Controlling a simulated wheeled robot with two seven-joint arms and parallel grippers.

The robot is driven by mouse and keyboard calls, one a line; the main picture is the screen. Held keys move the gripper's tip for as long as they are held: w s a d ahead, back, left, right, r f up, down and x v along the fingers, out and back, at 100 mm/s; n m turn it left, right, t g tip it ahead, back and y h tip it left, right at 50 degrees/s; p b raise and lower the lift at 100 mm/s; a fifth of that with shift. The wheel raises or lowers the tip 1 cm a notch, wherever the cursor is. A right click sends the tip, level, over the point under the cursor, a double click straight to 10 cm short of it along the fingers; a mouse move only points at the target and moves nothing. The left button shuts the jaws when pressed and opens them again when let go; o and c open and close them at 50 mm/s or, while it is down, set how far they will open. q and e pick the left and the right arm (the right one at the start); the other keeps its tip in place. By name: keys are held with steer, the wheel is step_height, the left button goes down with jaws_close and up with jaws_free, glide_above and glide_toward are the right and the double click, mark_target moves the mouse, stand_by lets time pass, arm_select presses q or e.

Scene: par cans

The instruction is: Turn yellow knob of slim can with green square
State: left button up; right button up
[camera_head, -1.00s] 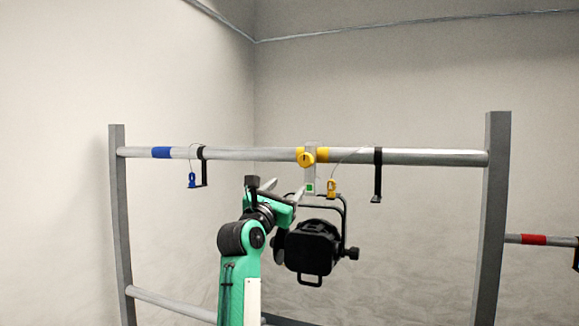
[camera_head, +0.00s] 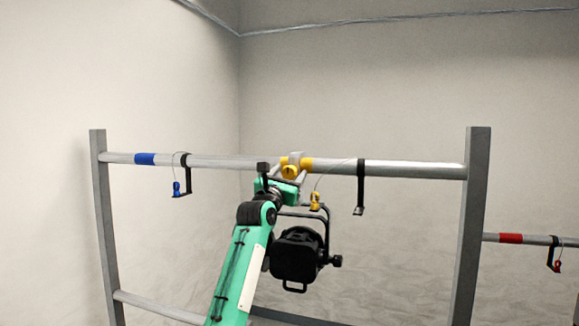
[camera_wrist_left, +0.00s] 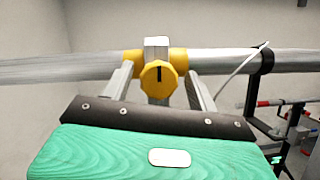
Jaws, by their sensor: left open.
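The black can (camera_head: 296,254) hangs from the upper rail by a pale clamp with a yellow knob (camera_head: 290,172). In the left wrist view the yellow knob (camera_wrist_left: 158,78) is round with a dark mark near its top, in front of the pale clamp (camera_wrist_left: 157,44). My left gripper (camera_head: 294,170) is at the clamp. In the left wrist view its open fingers (camera_wrist_left: 158,76) stand on either side of the knob, with gaps visible. I cannot tell how far they reach past it. The green square is hidden behind my gripper. My right gripper is not in view.
The grey rail (camera_head: 415,169) runs between two posts (camera_head: 467,230). A blue band (camera_head: 145,159) marks its left part. Black straps (camera_head: 360,187) hang from it, and a thin safety cable with a yellow clip (camera_head: 315,201) hangs right of the clamp. A red-banded rail (camera_head: 511,239) is at right.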

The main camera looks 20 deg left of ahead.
arm_select(q)
steer(key=shift+w+r, duration=0.15)
steer(key=shift+w, duration=0.15)
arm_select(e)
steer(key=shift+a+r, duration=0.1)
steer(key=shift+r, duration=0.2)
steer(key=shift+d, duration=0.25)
arm_select(q)
steer(key=c, duration=1)
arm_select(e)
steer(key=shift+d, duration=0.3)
arm_select(q)
steer(key=shift+m, duration=0.3)
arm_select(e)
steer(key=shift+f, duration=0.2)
